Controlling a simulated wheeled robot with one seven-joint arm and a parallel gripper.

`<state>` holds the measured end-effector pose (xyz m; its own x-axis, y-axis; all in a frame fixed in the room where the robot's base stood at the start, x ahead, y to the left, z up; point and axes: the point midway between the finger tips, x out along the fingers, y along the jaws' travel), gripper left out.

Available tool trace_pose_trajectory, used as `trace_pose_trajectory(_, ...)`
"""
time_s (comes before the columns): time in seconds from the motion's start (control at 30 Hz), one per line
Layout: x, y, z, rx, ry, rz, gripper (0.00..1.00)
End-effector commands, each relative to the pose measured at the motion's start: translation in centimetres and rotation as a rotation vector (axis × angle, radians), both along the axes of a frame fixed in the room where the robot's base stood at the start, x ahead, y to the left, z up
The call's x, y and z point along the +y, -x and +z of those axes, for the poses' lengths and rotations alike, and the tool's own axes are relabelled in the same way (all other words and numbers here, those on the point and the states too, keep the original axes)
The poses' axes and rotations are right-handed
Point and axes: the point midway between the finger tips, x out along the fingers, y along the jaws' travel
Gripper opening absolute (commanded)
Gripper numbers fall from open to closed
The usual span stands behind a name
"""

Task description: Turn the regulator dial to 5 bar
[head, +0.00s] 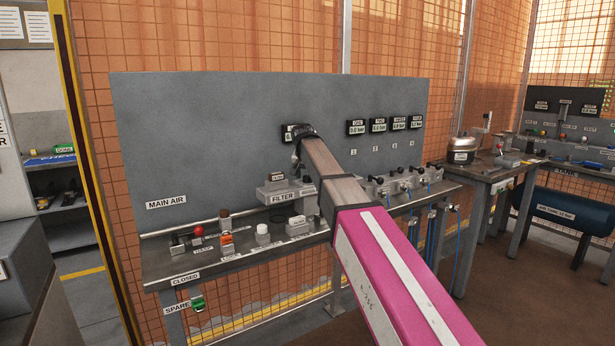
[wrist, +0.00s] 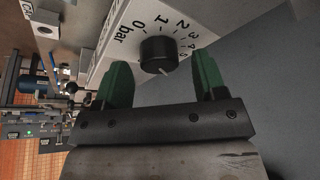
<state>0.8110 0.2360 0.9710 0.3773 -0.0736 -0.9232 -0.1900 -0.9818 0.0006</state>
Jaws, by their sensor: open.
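The regulator dial (wrist: 158,54) is a round black knob in the wrist view. It sits on a white scale plate (wrist: 112,48) printed "0 bar", 1, 2, 3 and higher numbers that are small to read. A short pale mark shows on the knob's lower edge, away from the printed numbers in the picture. My gripper (wrist: 163,80) is open, with one green finger on each side of the knob and a gap to both. I cannot tell whether the fingertips reach past the knob's face. In the head view my arm hides the dial.
A grey panel (head: 200,150) stands behind the bench (head: 230,262).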

Motion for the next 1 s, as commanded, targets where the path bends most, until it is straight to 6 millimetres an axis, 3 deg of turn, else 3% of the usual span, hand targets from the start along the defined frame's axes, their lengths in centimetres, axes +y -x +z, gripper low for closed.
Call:
trace_pose_trajectory(0.4,-0.09,-0.33,-0.9,0.0,0.0,0.0,0.64)
trace_pose_trajectory(0.43,-0.09,-0.33,-0.9,0.0,0.0,0.0,0.61)
trace_pose_trajectory(0.57,-0.09,-0.34,-0.88,0.0,0.0,0.0,0.19)
trace_pose_trajectory(0.6,-0.09,-0.34,-0.88,0.0,0.0,0.0,0.15)
trace_pose_trajectory(1.0,-0.16,-0.32,-0.85,0.001,-0.001,0.072,0.15)
